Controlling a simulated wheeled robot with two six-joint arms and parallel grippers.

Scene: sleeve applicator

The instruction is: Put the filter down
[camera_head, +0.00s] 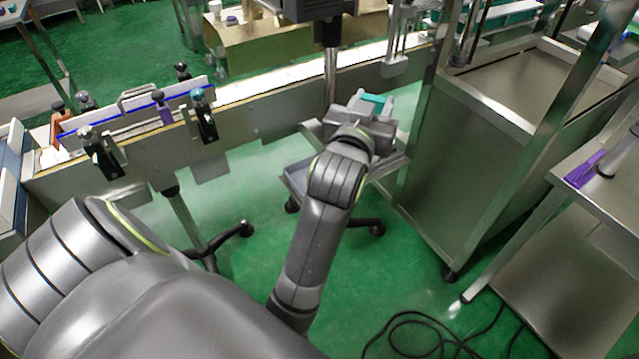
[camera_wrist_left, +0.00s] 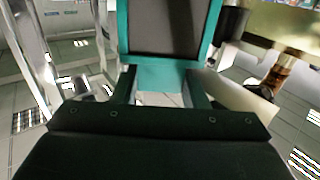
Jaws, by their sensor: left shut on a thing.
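The filter (camera_wrist_left: 168,72) is a teal frame around a dark panel. In the left wrist view it fills the upper middle, between the two fingers of my left gripper (camera_wrist_left: 160,92), which is shut on its near edge. In the head view only a small teal part of the filter (camera_head: 376,98) shows, just past my left gripper (camera_head: 370,112); my gripper and wrist hide the rest. The gripper is over or near a low metal stand (camera_head: 297,181) beside the conveyor. I cannot tell whether the filter touches anything below. My right gripper is in neither view.
The conveyor (camera_head: 262,97) with clamps and a guide rail runs behind my arm. A steel cabinet (camera_head: 455,165) stands close on the right, and a steel table (camera_head: 590,195) stands farther right. Black cables (camera_head: 435,335) lie on the green floor in front.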

